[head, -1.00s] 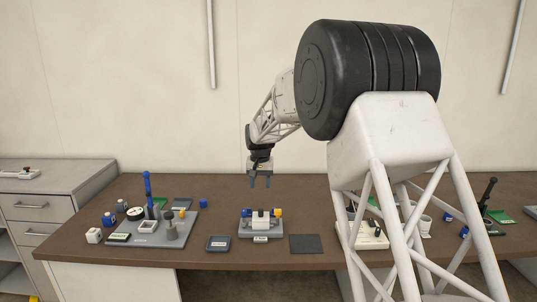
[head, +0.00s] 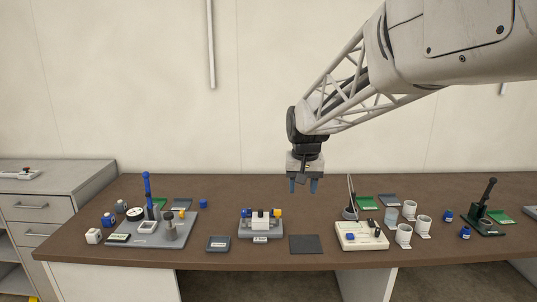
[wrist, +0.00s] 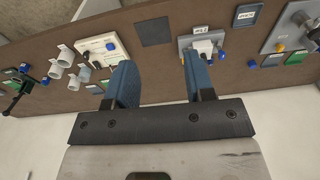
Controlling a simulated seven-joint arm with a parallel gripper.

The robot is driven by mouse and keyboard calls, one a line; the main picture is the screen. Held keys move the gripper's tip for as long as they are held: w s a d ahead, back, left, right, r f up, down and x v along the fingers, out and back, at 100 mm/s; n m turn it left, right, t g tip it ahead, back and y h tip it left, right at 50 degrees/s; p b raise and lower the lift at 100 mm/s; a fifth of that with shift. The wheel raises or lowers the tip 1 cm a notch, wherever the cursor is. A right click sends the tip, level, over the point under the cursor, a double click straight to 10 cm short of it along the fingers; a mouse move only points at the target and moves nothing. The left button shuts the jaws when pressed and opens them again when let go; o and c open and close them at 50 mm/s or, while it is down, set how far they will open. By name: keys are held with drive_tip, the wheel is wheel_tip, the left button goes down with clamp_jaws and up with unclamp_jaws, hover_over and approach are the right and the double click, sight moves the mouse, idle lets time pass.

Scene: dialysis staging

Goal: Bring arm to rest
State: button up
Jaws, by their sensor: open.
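My gripper (head: 305,186) hangs above the brown table (head: 330,205), fingers pointing down, in the head view. Its two blue fingers are apart with nothing between them, which the wrist view (wrist: 161,88) also shows. My arm reaches in from the upper right. Below and to the left of the gripper is a grey fixture (head: 261,235) carrying a white block with blue and yellow ends. No object touches the gripper.
A grey station (head: 150,238) with a blue post stands at left. A cream tray (head: 362,244), several white cups (head: 404,235) and a dark green stand (head: 487,227) are at right. A flat dark square (head: 305,244) lies at the front. A grey cabinet (head: 40,206) stands left.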

drive_tip(key=s+d+f, duration=0.2)
drive_tip(key=s+d, duration=0.1)
drive_tip(key=s, duration=0.9)
drive_tip(key=s+d+f, duration=0.1)
drive_tip(key=s+d, duration=0.2)
drive_tip(key=s, duration=0.9)
drive_tip(key=s+d+f+t, duration=0.1)
drive_tip(key=s+d+f, duration=0.1)
drive_tip(key=s, duration=1)
drive_tip(key=shift+s+d+f, duration=0.15)
drive_tip(key=shift+d+f, duration=0.15)
drive_tip(key=shift+d, duration=0.3)
